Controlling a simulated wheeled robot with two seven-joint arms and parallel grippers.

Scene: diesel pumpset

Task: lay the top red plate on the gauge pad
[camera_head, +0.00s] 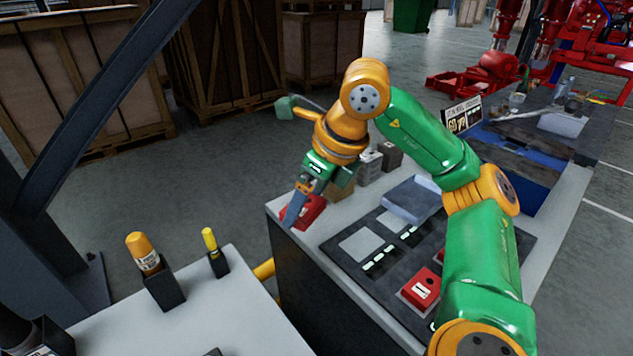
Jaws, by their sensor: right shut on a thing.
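I cannot tell whether the plate touches the bench top. A red block with a white label (420,290) sits on the dark mat (345,265), partly beside my right forearm. A pale grey square pad (361,244) lies on the mat near its left side; I cannot tell if it is the gauge pad. My left gripper is not in view.
A blue-grey tray (410,203) stands at the mat's back. Small blocks (370,165) and a dark sign (462,115) stand farther back. A nearer table (230,315) holds an orange-capped bottle (143,252) and a yellow marker (210,240). A floor gap separates table and bench.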

